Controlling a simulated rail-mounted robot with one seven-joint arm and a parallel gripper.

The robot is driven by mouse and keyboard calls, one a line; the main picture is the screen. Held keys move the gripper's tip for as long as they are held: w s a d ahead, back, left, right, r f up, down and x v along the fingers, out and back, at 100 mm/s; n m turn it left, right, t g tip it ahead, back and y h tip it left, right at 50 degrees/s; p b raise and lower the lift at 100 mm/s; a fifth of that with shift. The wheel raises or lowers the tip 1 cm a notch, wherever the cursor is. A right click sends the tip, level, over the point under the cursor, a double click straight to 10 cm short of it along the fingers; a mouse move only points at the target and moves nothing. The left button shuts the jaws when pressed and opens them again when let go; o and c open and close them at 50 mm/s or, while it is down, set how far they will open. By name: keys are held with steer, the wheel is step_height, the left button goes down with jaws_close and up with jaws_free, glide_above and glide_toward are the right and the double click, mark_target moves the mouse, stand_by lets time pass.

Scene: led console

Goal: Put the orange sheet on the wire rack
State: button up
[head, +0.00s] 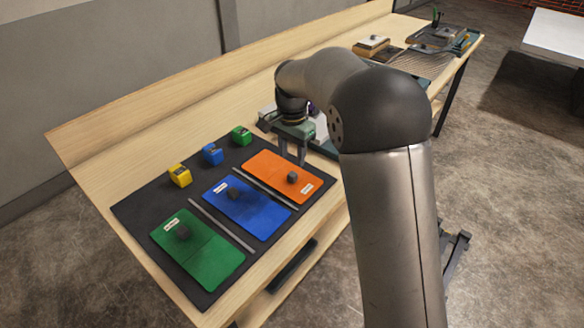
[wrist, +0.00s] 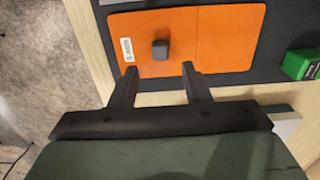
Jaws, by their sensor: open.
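The orange sheet (head: 308,190) lies flat on the dark mat, with a dark grey knob (head: 292,177) and a white label on it. The sheet (wrist: 225,40) and its knob (wrist: 160,49) also show in the wrist view. My gripper (head: 292,160) is open and empty, pointing down over the sheet's far edge, short of the knob. In the wrist view my gripper (wrist: 159,68) has its fingertips at the sheet's edge, with the knob just beyond the gap. A ribbed grey surface (head: 420,63), seemingly the wire rack, is at the bench's far end, partly hidden by my arm.
Blue (head: 262,218) and green (head: 208,262) sheets with knobs lie on the mat (head: 135,212), separated by grey strips. Yellow (head: 179,175), blue (head: 212,154) and green (head: 241,135) blocks stand along its back. Trays (head: 440,35) and other items crowd the far end.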

mark_target(292, 174)
step_height(292, 174, up, 5)
steer(key=shift+r, duration=0.1)
steer(key=s+d+n, duration=0.2)
steer(key=s+d, duration=0.4)
steer(key=s, duration=0.5)
steer(key=s+d+n, duration=0.3)
steer(key=s+d, duration=0.4)
steer(key=s, duration=0.4)
steer(key=shift+s+f+n, duration=0.3)
steer(key=shift+s+f, duration=0.1)
steer(key=shift+f, duration=0.05)
steer(key=shift+o, duration=0.5)
steer(key=s+d+f+n, duration=0.2)
steer(key=s+f, duration=0.2)
steer(key=s, duration=0.5)
steer(key=shift+s+f+t, duration=0.2)
steer(key=shift+s+t, duration=0.1)
steer(key=shift+s, duration=0.1)
steer(key=shift+w, duration=0.1)
